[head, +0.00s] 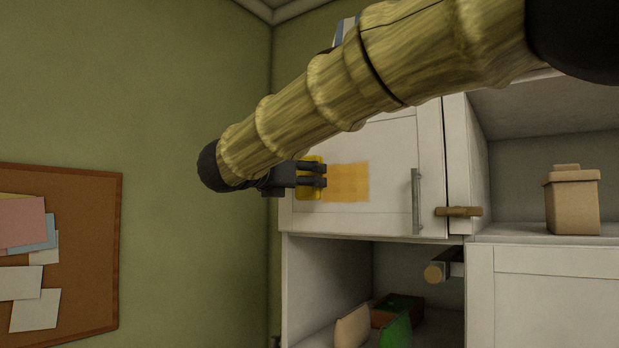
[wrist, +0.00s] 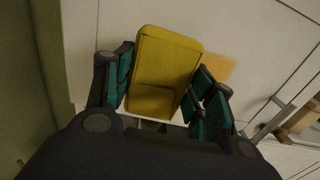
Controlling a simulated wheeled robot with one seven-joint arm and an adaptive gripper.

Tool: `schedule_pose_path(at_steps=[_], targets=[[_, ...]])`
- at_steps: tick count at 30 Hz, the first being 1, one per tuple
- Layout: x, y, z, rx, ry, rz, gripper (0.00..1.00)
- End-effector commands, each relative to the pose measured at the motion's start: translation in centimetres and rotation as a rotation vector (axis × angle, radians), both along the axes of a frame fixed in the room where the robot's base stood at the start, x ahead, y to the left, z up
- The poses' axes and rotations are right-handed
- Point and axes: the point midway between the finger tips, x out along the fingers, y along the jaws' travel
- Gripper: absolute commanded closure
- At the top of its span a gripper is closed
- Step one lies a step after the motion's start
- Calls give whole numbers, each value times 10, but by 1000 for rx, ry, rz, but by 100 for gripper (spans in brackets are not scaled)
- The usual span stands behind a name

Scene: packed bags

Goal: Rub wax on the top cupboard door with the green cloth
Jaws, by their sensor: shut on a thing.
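The top cupboard door (head: 385,150) is white with a vertical grey handle (head: 416,200). An orange-yellow wax-like patch (head: 347,182) is on its left part; it also shows in the wrist view (wrist: 218,68). My gripper (head: 314,176) is at the door's left side, just left of the patch. It is shut on a yellow block-like pad (wrist: 165,70), not a green cloth. The pad is in front of the door; whether it touches is unclear. A green thing (head: 396,331), possibly the cloth, lies in the open compartment below, partly cut off by the frame.
Beside the green thing are a beige item (head: 352,328) and a brown box (head: 398,306). A wooden-ended bar (head: 436,272) juts out under the top cupboard. A tan lidded canister (head: 572,200) stands on the right shelf. A corkboard (head: 75,285) hangs on the left wall.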

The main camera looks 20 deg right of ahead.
Motion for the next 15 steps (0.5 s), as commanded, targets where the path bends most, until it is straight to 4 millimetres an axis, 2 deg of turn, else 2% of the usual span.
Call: schedule_pose_path(at_steps=[6,15], targets=[[-9,11,0,-1,0,0,64],[-9,12,0,-1,1,0,64]])
